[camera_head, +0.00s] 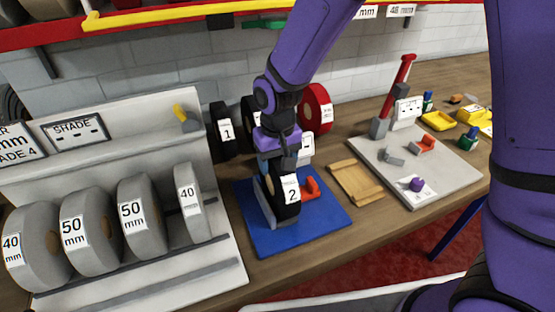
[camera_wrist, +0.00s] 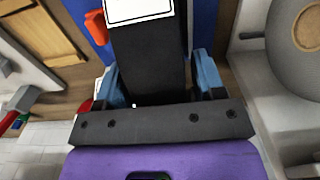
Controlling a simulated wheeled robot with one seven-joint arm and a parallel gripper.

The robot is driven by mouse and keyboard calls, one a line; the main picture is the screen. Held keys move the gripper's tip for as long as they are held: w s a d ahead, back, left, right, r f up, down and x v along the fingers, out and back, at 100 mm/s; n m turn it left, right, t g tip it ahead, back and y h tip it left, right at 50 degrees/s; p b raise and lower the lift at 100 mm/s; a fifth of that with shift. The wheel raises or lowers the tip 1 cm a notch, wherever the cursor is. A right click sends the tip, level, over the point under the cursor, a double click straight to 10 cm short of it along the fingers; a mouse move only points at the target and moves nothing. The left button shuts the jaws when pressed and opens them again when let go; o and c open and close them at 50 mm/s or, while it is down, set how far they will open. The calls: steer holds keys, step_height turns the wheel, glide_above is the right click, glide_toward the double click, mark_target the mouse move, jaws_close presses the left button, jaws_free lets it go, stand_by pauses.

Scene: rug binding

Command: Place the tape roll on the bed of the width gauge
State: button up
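The black tape roll (camera_head: 284,190), with a white label reading 2, stands upright over the grey bed of the width gauge (camera_head: 283,238) on the blue mat. An orange piece (camera_head: 310,188) of the gauge is just right of the roll. My gripper (camera_head: 276,165) comes down from above, with its fingers on either side of the roll. In the wrist view the roll (camera_wrist: 150,60) fills the space between the bluish fingertips (camera_wrist: 160,80), and the gripper looks shut on it. Whether the roll's underside touches the bed is hard to tell.
A grey rack (camera_head: 225,270) with several grey rolls stands left. Black rolls (camera_head: 225,130) and a red roll (camera_head: 317,108) stand behind. A wooden tray (camera_head: 355,184) and a grey board (camera_head: 455,178) with a red-handled tool (camera_head: 397,90) lie right.

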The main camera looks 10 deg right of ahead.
steer(key=shift+o, duration=0.3)
steer(key=shift+r, duration=0.1)
step_height(320, 180, up, 12)
steer(key=shift+r, duration=0.1)
stand_by(0.3)
steer(key=s+d+r+m+t, duration=0.1)
steer(key=s+d+r, duration=0.2)
steer(key=d+r, duration=0.3)
steer(key=s+d+r+m+t, duration=0.1)
steer(key=s+d+r+t, duration=0.15)
steer(key=d+r, duration=0.45)
steer(key=s+d+m+t, duration=0.1)
steer(key=s+d+t, duration=0.1)
steer(key=s+d, duration=0.9)
steer(key=shift+s+d+r, duration=0.2)
steer(key=shift+s+d, duration=0.1)
steer(key=shift+s, duration=0.75)
